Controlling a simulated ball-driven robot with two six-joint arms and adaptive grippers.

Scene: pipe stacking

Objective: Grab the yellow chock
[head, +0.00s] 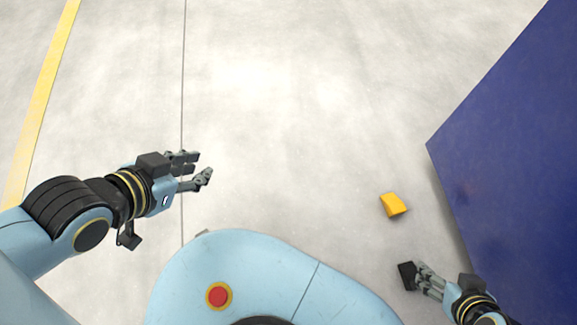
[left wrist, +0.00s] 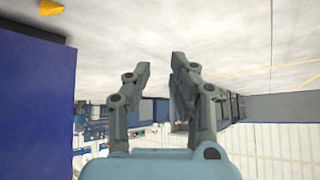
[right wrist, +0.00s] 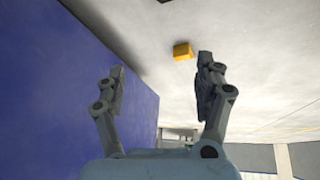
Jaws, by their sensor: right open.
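The yellow chock (head: 393,205) lies on the concrete floor, right of centre in the head view. It also shows at the top of the right wrist view (right wrist: 183,51) and in the top left corner of the left wrist view (left wrist: 51,7). My right gripper (head: 411,275) is open and empty, below and slightly right of the chock in the head view, apart from it. In the right wrist view (right wrist: 160,75) the chock appears above the gap between its fingers. My left gripper (head: 205,169) is open and empty, far to the left of the chock.
A large dark blue block (head: 515,150) stands on the right, close to the chock and my right gripper; its wall also fills the left of the right wrist view. A yellow floor line (head: 45,85) runs at far left. The floor between is clear.

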